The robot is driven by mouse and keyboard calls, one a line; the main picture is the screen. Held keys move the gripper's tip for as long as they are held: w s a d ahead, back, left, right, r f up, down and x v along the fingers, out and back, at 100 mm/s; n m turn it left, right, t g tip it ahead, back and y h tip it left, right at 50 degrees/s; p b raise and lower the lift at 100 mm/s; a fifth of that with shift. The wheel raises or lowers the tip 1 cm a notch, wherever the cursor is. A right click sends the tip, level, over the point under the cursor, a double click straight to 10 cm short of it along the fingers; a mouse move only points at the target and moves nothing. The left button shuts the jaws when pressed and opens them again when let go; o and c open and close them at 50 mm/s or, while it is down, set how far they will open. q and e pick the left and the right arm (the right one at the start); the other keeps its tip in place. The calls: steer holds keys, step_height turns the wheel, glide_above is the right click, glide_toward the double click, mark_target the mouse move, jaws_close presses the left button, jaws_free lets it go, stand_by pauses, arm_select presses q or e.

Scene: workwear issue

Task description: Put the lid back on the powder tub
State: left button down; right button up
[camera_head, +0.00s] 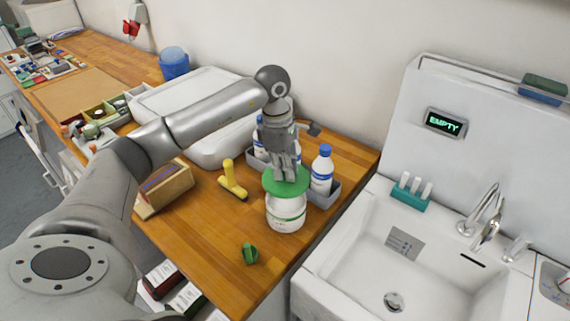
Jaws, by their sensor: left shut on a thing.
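The powder tub (286,214) is white with a green stripe and stands upright on the wooden counter, left of the sink. The green lid (286,182) is at the top of the tub, roughly level. I cannot tell whether it rests on the rim or is held just above it. My left gripper (286,175) reaches down from above and is shut on the lid. The gripper hides part of the lid's top. My right gripper is not in view.
White bottles with blue caps (322,168) stand in a grey tray (327,196) close behind the tub. A yellow tool (232,182), a green knob-like piece (250,253) and a wooden box (165,189) are nearby. The sink (420,255) is right; the counter's front is mostly clear.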

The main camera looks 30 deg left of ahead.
arm_select(q)
steer(key=shift+w+d+f+b, duration=0.1)
steer(key=shift+f+b, duration=0.2)
steer(key=shift+f, duration=0.7)
steer(key=shift+f+b, duration=0.4)
steer(key=shift+b, duration=0.05)
step_height(320, 180, down, 3)
steer(key=shift+f+b, duration=0.1)
steer(key=shift+b, duration=1)
steer(key=shift+f, duration=0.15)
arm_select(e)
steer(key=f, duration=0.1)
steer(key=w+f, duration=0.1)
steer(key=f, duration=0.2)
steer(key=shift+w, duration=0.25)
arm_select(q)
steer(key=shift+f+b, duration=0.15)
steer(key=shift+b, duration=0.7)
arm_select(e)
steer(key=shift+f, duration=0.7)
